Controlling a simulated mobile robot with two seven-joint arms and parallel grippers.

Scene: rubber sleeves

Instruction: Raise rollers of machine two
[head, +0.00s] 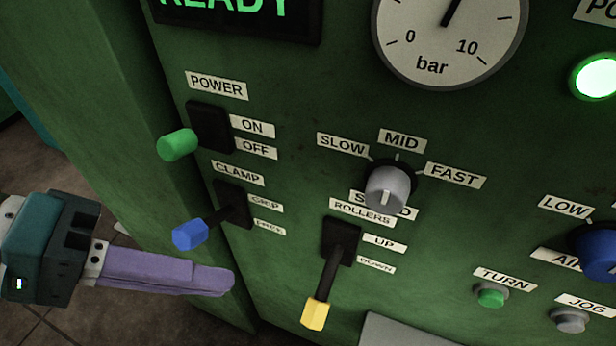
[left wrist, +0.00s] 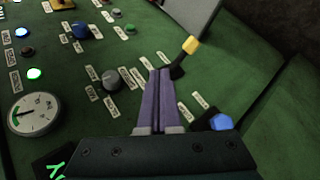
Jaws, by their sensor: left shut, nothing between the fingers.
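The ROLLERS lever, with a black shaft and a yellow tip (head: 315,313), is on the green machine panel (head: 290,190). It points downward, with UP and DOWN labels to its right. Its yellow tip also shows in the left wrist view (left wrist: 190,45), beyond the fingertips. My left gripper (head: 231,282) is shut and empty, its purple fingers together. In the head view it is left of the yellow tip and below the blue CLAMP lever (head: 189,235). In the left wrist view the fingertips (left wrist: 160,73) appear apart from the yellow tip. My right gripper is not in view.
The blue CLAMP lever sticks out close above my left fingers. The green POWER lever (head: 178,145) is above it. A grey speed knob (head: 387,188) is above right of the rollers lever. A grey plate (head: 400,332) is at lower right. The READY display (head: 235,15) is lit.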

